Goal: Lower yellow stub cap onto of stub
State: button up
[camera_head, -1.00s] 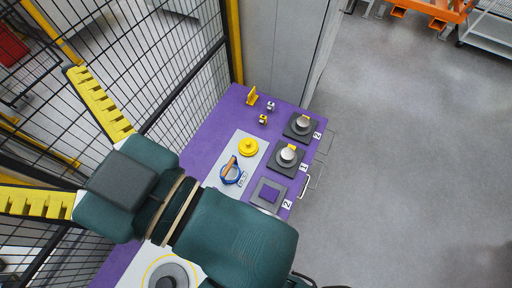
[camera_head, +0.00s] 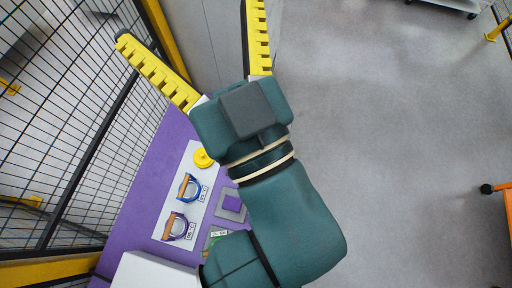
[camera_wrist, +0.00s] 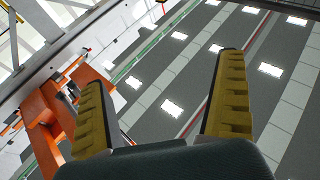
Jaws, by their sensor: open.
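The yellow stub cap (camera_head: 203,158) sits on the white panel on the purple table, partly hidden by my arm in the head view. My gripper (camera_head: 186,66) is open and empty, with its two yellow toothed fingers spread wide, in the upper middle of the head view. In the wrist view my gripper (camera_wrist: 165,95) is also open, with nothing between its fingers. The stubs are not visible now; my wrist and gripper cover that part of the table.
A black mesh fence (camera_head: 70,110) borders the table's left. Open floor (camera_head: 400,120) lies right.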

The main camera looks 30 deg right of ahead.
dwell(0.3)
jog(key=c, duration=0.8)
